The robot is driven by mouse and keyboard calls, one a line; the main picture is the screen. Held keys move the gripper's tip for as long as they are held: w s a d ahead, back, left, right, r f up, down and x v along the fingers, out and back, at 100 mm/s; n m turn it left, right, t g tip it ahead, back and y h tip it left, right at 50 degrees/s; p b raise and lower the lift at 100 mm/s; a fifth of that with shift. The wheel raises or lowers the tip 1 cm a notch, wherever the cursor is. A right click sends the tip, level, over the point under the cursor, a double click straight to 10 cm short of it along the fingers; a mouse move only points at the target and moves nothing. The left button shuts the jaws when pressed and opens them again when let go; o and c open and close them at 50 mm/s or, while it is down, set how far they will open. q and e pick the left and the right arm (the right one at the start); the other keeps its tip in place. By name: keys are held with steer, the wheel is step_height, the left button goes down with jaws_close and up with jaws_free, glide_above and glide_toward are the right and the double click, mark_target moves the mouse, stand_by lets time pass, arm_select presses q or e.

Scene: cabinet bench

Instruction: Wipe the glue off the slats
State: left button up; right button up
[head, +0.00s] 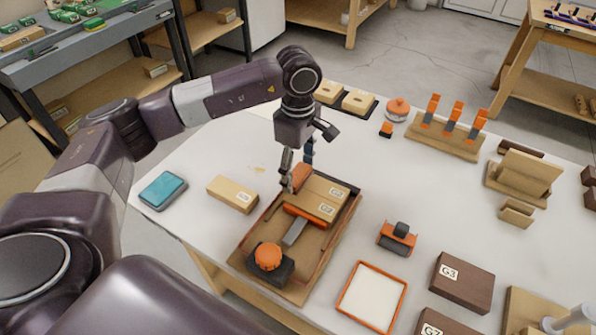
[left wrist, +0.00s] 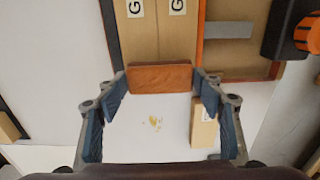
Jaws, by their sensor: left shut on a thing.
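My left gripper (head: 298,182) is shut on an orange-brown block (left wrist: 160,78), gripped by its two ends in the left wrist view. In the head view the block (head: 301,176) is at the far left end of the wooden fixture (head: 262,232). Two tan slats (head: 322,194) with labels lie side by side in the fixture. In the left wrist view the slats (left wrist: 157,40) run up to the block's far edge; whether it touches them I cannot tell. Small yellowish spots (left wrist: 154,122) show on the white tabletop. No glue is clearly visible on the slats. My right gripper is not in view.
An orange-knobbed clamp (head: 268,258) stands at the fixture's near end. A labelled wooden block (head: 232,194) and a teal pad in a dark tray (head: 163,190) lie left. An orange-rimmed tray (head: 371,298) and dark blocks (head: 462,282) are right.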

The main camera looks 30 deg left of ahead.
arm_select(q)
steer(key=shift+r+p, duration=1)
steer(key=shift+r, duration=1.2)
